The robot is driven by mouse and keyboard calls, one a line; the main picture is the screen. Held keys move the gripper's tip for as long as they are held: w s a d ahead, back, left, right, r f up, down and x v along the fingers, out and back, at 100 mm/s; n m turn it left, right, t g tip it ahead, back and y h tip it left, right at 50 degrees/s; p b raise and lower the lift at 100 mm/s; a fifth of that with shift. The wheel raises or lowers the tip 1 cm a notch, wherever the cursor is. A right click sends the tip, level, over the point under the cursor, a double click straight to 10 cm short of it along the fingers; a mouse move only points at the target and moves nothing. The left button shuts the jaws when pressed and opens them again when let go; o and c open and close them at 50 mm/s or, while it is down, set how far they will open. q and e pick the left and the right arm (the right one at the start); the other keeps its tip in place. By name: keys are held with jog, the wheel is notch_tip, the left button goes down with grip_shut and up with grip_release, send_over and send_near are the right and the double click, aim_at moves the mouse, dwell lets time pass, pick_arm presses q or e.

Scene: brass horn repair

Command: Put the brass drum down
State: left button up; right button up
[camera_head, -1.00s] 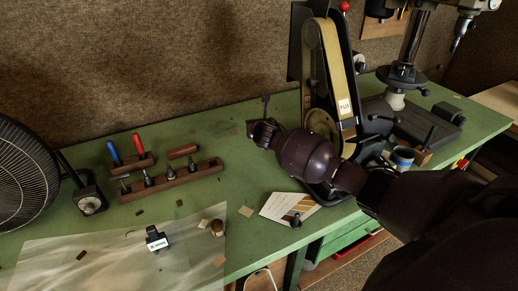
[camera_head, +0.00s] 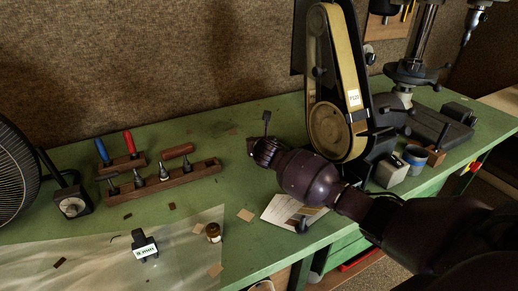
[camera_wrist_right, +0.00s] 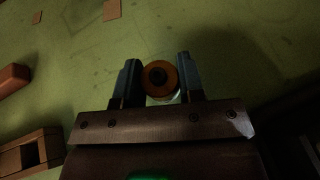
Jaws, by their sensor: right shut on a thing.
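My right gripper (camera_wrist_right: 159,82) is shut on a round brass-orange piece with a dark centre, which I take to be the brass drum (camera_wrist_right: 160,76). Its end faces the right wrist camera, and a pale edge shows below it. In the head view my right gripper (camera_head: 264,140) is over the green bench, left of the belt sander. The drum cannot be made out there. I cannot tell how far the drum is above the bench. My left gripper is not in view.
The belt sander (camera_head: 338,85) stands close right of my gripper. A wooden rack (camera_head: 190,176) with several tips is to the left. A printed card (camera_head: 278,212), a small brown jar (camera_head: 213,231) and a pale mat (camera_head: 185,262) lie in front.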

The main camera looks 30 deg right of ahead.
jog(key=shift+f, duration=0.6)
jog(key=shift+r, duration=0.25)
jog(key=shift+f, duration=0.15)
jog(key=o, duration=1)
